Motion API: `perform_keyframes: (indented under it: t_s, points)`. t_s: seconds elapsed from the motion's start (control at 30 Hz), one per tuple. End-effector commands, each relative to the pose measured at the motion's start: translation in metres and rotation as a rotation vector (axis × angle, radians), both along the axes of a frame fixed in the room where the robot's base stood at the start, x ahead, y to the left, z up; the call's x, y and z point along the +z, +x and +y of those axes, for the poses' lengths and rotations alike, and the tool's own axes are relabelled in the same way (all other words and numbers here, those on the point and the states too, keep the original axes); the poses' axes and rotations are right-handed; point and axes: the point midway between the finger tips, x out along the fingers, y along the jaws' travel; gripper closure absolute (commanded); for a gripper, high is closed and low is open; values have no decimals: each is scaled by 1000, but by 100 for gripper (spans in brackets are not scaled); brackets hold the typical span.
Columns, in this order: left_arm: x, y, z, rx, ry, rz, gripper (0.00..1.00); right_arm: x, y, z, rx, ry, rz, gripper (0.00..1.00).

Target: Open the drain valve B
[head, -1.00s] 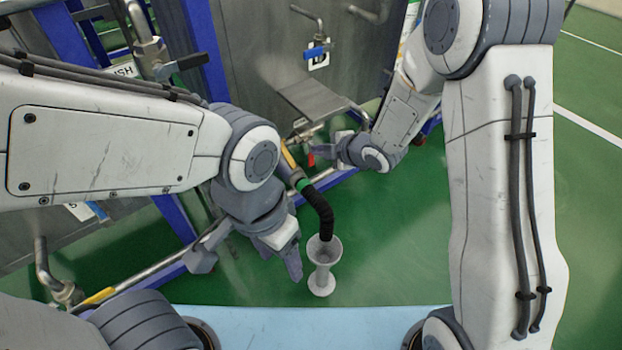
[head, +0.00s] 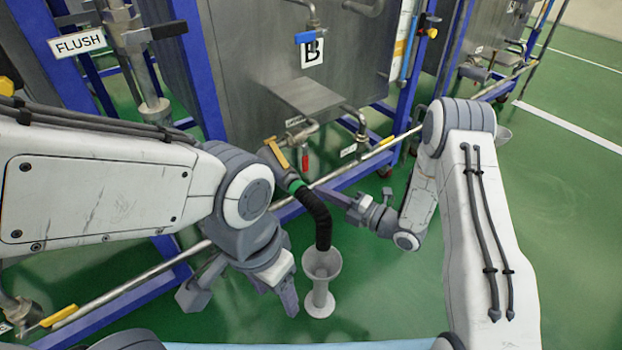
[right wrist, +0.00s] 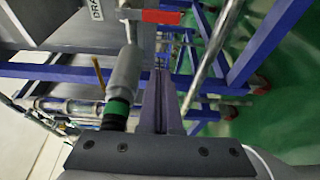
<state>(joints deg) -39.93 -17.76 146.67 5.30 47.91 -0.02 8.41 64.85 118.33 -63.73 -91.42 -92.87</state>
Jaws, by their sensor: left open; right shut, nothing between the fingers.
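Tank B (head: 245,60) carries a "B" plate (head: 312,52) on its front. Below it, a red valve handle (head: 305,160) hangs down at a bent pipe near a small label (head: 295,121). In the right wrist view the red handle (right wrist: 161,16) is at the top, near a label reading "DRA" (right wrist: 96,10). My right gripper (head: 332,194) is shut and empty, below and right of the red handle and apart from it. Its closed fingers (right wrist: 160,100) point toward the handle. My left gripper (head: 288,300) is open and empty, low beside the grey funnel. The valve body is mostly too small to make out.
A black hose (head: 318,215) with a yellow-handled valve (head: 277,153) leads into a grey funnel (head: 320,275). Blue frame rails (head: 350,180) run below the tank. A "FLUSH" sign (head: 80,43) is at the left.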

Motion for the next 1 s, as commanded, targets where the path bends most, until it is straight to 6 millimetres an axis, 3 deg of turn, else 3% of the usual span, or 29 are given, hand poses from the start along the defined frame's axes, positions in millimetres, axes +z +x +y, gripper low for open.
perform_keyframes:
  t_s: [0.53,0.6,0.7,1.0]
  points:
    - [-50,0,0,0,0,0,38,-4,57,85,4,1,-4,100]
    - [-57,0,0,0,0,0,38,-4,66,67,-5,2,-5,100]
    - [-63,0,0,0,0,0,38,-3,72,57,-3,0,-1,100]
    - [-67,0,0,0,0,0,38,0,79,47,-1,1,1,100]
